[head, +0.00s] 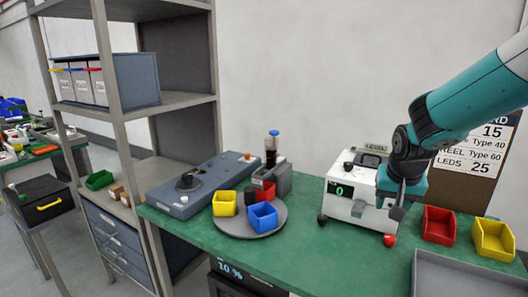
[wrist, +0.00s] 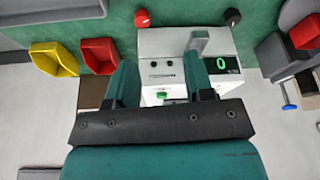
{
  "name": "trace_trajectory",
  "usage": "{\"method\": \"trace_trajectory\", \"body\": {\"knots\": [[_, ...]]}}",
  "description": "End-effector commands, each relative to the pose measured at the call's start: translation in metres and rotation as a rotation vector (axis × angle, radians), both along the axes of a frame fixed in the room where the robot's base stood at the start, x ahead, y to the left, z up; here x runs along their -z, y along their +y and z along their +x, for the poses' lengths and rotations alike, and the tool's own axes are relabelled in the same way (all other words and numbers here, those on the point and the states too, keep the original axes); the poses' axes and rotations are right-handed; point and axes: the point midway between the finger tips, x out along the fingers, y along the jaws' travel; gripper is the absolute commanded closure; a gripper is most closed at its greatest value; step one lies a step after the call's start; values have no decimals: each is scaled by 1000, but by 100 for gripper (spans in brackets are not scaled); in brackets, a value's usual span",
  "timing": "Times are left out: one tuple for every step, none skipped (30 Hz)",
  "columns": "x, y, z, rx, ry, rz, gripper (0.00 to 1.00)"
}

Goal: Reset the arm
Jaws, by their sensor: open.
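My arm reaches in from the upper right of the head view. My gripper (head: 394,207) hangs by the right side of a white machine (head: 347,210) with a green "0" display (head: 340,190). In the wrist view my gripper (wrist: 161,72) points at the same white machine (wrist: 180,42), its two teal fingers spread apart with nothing held between them. The machine's display (wrist: 222,65) shows right of the fingers, and a green button (wrist: 161,96) shows between them. I cannot tell whether the fingers touch the machine.
A red bin (head: 438,226) and a yellow bin (head: 493,240) stand right of the machine, behind a grey tray (head: 465,275). Left of it, a round grey turntable (head: 240,229) carries small coloured bins. A grey shelf rack (head: 120,100) stands at left. Open green bench (head: 320,262) lies in front.

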Motion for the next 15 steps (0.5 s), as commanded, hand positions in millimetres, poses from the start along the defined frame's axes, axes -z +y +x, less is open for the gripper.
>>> {"method": "trace_trajectory", "body": {"knots": [[-13, 26, -18, -88, 8, 31, 52], [-19, 42, -32, -148, 20, 52, 52], [-28, 63, -52, -234, 34, 80, 52], [-33, 80, -69, -303, 47, 103, 52], [-39, 95, -87, -372, 59, 123, 52], [-45, 113, -111, -464, 74, 149, 52], [-49, 125, -130, -532, 86, 167, 52], [-52, 136, -148, -597, 96, 184, 52], [-56, 149, -172, -681, 109, 204, 52], [-58, 157, -189, -740, 118, 218, 52], [-60, 164, -205, -795, 126, 230, 52], [-62, 171, -225, -861, 136, 243, 52], [-63, 175, -237, -903, 141, 253, 52], [-64, 179, -249, -941, 147, 261, 52], [-65, 182, -261, -983, 153, 269, 52]]}}
